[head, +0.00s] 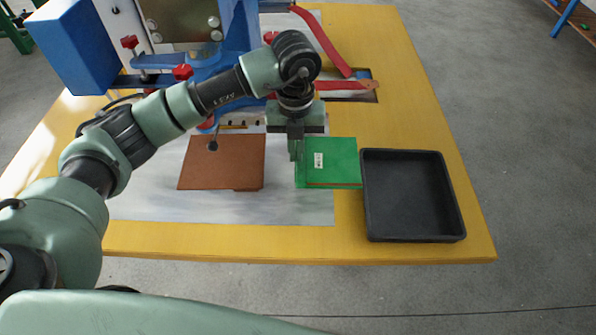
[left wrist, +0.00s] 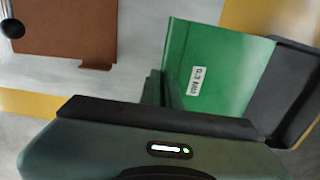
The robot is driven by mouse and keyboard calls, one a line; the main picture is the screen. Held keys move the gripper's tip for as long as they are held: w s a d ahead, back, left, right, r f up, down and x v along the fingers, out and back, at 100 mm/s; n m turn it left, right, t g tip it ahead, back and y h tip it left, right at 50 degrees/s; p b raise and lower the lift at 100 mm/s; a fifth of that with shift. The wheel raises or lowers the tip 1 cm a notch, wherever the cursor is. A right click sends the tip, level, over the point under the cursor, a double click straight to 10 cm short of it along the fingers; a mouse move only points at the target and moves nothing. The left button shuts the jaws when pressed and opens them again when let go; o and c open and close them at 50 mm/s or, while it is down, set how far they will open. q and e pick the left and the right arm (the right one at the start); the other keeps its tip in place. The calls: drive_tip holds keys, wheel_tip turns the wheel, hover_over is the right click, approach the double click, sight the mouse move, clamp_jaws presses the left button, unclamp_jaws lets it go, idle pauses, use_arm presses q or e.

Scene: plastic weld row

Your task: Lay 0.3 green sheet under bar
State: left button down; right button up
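The green sheet (head: 335,158) lies on the table between the brown sheet and the black tray. Its white label reads 0.3 mm in the left wrist view (left wrist: 215,75). A thin brown line shows along its front edge. My left gripper (head: 296,158) points down at the sheet's left edge. Its fingers (left wrist: 162,88) are close together with that edge between them. The sheet still looks low on the table. I cannot make out the bar clearly; the blue machine (head: 235,35) stands behind, partly hidden by my left arm. My right gripper is not in view.
A brown sheet (head: 222,160) lies left of the gripper on a grey mat (head: 270,210). An empty black tray (head: 410,195) stands close to the green sheet's right side. Red levers (head: 325,42) and knobs stick out from the machine. The yellow table front (head: 250,245) is clear.

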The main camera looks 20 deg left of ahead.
use_arm(q)
wheel_tip(320, 180, down, 8)
drive_tip(key=shift+f, duration=0.2)
idle(0.3)
drive_tip(key=shift+f, duration=0.2)
drive_tip(key=c, duration=1.6)
unclamp_jaws()
drive_tip(key=shift+c, duration=0.2)
drive_tip(key=shift+r, duration=0.1)
